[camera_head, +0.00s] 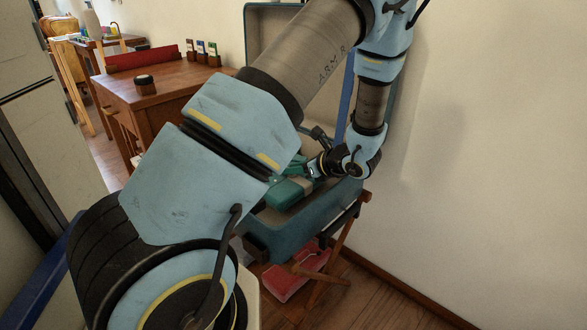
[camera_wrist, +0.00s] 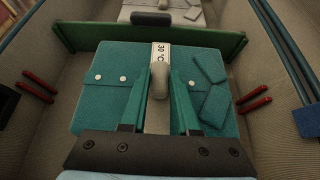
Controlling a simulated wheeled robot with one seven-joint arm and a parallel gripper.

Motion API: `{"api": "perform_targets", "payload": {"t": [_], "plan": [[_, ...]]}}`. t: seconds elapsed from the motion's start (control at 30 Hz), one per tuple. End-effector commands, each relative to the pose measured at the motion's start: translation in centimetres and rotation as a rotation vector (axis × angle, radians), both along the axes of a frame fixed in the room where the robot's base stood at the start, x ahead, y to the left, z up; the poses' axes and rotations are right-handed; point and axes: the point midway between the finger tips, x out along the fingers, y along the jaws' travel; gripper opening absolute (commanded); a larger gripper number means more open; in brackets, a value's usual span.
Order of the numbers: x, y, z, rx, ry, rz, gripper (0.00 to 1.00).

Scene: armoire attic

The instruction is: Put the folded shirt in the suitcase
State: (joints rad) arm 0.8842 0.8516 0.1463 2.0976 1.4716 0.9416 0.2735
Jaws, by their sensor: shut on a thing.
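The teal folded shirt (camera_wrist: 105,92), with pale buttons and a "30 °C" label, lies flat beneath my gripper (camera_wrist: 160,75) in the wrist view. My gripper is shut on it near the middle, below the label. In the head view my gripper (camera_head: 314,168) reaches down to the shirt (camera_head: 288,193), which is within the open suitcase (camera_head: 305,222). The suitcase's beige-lined walls (camera_wrist: 35,118) stand on both sides of the shirt. Whether the shirt touches the suitcase floor is unclear. My arm hides part of the suitcase.
The suitcase rests on a wooden folding stand (camera_head: 337,245), its lid (camera_head: 262,22) upright behind. Small red parts (camera_wrist: 254,98) line its sides. A red object (camera_head: 293,278) lies below. A wooden desk (camera_head: 165,97) stands at left; a wall (camera_head: 490,130) is at right.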

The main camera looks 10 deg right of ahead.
Motion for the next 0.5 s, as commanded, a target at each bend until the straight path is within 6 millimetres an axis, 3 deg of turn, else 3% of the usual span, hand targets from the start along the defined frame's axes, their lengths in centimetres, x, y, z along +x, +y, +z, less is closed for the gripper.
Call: {"api": "perform_targets", "payload": {"t": [0.37, 0.4, 0.5], "plan": [[0.04, 0.00, -0.87, 0.000, -0.001, 0.000, 0.00], [0.01, -0.01, -0.89, 0.000, 0.000, 0.000, 0.30], [0.01, -0.01, -0.89, 0.000, 0.000, 0.000, 0.42]]}}
